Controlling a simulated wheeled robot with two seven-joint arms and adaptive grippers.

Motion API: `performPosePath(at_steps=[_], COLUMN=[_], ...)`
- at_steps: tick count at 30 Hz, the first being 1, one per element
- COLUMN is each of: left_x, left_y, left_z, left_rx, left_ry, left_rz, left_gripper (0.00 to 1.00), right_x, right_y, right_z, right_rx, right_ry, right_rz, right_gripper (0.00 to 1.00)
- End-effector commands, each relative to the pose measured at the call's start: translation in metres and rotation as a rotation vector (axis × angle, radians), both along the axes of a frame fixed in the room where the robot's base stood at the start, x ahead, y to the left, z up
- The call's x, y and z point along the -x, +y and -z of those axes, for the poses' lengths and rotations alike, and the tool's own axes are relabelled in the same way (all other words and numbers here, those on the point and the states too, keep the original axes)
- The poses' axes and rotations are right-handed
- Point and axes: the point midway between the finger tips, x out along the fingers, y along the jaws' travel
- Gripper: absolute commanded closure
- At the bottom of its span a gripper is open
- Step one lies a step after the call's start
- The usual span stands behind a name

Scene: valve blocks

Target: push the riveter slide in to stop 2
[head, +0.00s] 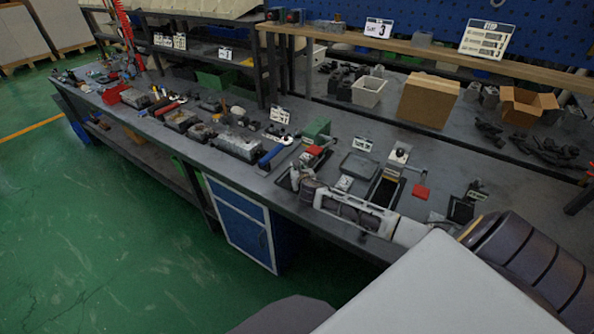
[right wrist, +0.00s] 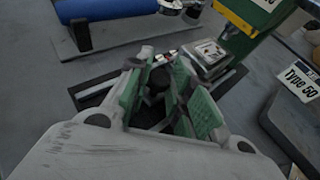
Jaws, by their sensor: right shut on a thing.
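The riveter (head: 317,128) is a green press on the bench, and its green body also shows at the top of the right wrist view (right wrist: 238,38). Its slide runs in a dark rail and carries a silver block (right wrist: 207,56) close to the green body. A black knob (right wrist: 158,79) is at the near end of the slide. My right gripper (right wrist: 158,92) has its green-padded fingers around this knob and is shut on it. In the head view the right gripper (head: 295,178) is small, at the front of the riveter. Stop marks are not readable. My left gripper is not in view.
A grey tray (head: 361,166) and a Type 50 label (right wrist: 300,80) are on the right. Another fixture (head: 390,175) and a red piece (head: 420,191) stand further right. The bench's front edge is close.

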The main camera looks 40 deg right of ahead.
Motion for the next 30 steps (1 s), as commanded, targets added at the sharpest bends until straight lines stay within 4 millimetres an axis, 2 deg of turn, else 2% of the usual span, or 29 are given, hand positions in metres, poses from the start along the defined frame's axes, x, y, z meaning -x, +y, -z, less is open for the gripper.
performPosePath(at_steps=[5, 10, 16, 21, 22, 26, 30], left_x=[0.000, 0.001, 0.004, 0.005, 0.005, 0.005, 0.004], left_y=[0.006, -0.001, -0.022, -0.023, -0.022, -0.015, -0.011], left_z=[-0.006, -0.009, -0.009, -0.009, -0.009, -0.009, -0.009], left_rx=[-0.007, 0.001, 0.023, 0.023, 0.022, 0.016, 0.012], left_ry=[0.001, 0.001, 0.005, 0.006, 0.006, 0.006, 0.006], left_rz=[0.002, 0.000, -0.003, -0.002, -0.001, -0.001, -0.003], left_gripper=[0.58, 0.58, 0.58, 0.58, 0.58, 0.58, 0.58], right_x=[-0.007, -0.013, -0.014, -0.014, -0.014, -0.014, -0.014], right_y=[-0.016, -0.031, -0.035, -0.036, -0.036, -0.036, -0.035], right_z=[-0.002, -0.002, -0.002, -0.002, -0.002, -0.002, -0.002], right_rx=[0.004, 0.004, 0.003, 0.004, 0.004, 0.004, 0.003], right_ry=[0.000, -0.001, -0.001, -0.003, -0.003, -0.003, -0.001], right_rz=[0.002, 0.002, 0.002, 0.004, 0.004, 0.004, 0.002], right_gripper=[1.00, 1.00, 1.00, 1.00, 0.74, 0.58, 0.58])
